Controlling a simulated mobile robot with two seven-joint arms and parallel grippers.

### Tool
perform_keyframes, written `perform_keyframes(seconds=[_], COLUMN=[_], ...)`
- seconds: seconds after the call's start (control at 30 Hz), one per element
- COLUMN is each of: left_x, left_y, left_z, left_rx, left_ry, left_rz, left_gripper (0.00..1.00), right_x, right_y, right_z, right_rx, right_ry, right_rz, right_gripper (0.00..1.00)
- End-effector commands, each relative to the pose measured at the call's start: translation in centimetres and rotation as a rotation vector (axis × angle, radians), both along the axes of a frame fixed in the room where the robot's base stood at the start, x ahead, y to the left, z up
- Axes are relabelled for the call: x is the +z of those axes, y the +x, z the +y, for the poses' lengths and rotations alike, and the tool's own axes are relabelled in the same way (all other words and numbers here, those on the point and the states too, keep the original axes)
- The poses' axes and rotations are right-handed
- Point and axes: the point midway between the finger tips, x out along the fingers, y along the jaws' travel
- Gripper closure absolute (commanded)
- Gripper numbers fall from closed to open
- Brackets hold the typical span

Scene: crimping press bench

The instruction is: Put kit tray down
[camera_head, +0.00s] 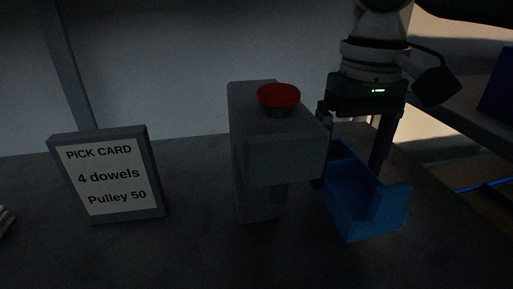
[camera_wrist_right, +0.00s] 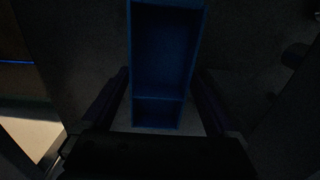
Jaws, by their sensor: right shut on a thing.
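The kit tray (camera_head: 365,199) is a blue open box to the right of the grey press in the head view. It also shows in the right wrist view (camera_wrist_right: 165,50), with a divider across it and no contents that I can make out. My right gripper (camera_head: 352,168) comes from above, with one finger on each side of the tray, and is shut on it. The press hides part of the near left finger. I cannot tell whether the tray's bottom touches the bench. My left gripper is not in view.
The grey press (camera_head: 262,155) with a red button (camera_head: 279,96) stands close to the tray's left. A pick card (camera_head: 108,175) reading "4 dowels, Pulley 50" stands farther left. The dark bench (camera_head: 200,250) is clear in front. A shelf edge lies at the right.

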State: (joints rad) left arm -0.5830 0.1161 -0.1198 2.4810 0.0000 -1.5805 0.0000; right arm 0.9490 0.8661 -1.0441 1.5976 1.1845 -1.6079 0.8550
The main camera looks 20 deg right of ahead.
Motion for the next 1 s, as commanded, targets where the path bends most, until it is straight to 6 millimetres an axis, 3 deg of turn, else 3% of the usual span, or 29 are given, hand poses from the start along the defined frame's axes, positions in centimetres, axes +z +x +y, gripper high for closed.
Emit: perform_keyframes(seconds=[0.37, 0.77, 0.8, 1.0], left_x=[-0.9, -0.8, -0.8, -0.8], left_y=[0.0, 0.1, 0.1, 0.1], left_z=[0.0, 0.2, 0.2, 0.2], left_rx=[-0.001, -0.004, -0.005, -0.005], left_ry=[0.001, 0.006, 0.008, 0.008], left_rz=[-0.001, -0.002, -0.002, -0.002], left_gripper=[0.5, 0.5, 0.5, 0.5], right_x=[-4.7, -5.1, -5.2, -5.1], right_y=[0.0, 0.0, 0.0, 0.0], right_z=[0.0, 0.0, 0.0, 0.0], right_rx=[0.001, 0.001, 0.001, 0.001], right_ry=[0.0, 0.0, 0.0, 0.0], right_rz=[0.001, 0.0, -0.001, -0.001], right_gripper=[0.7, 0.7, 0.04, 0.0])
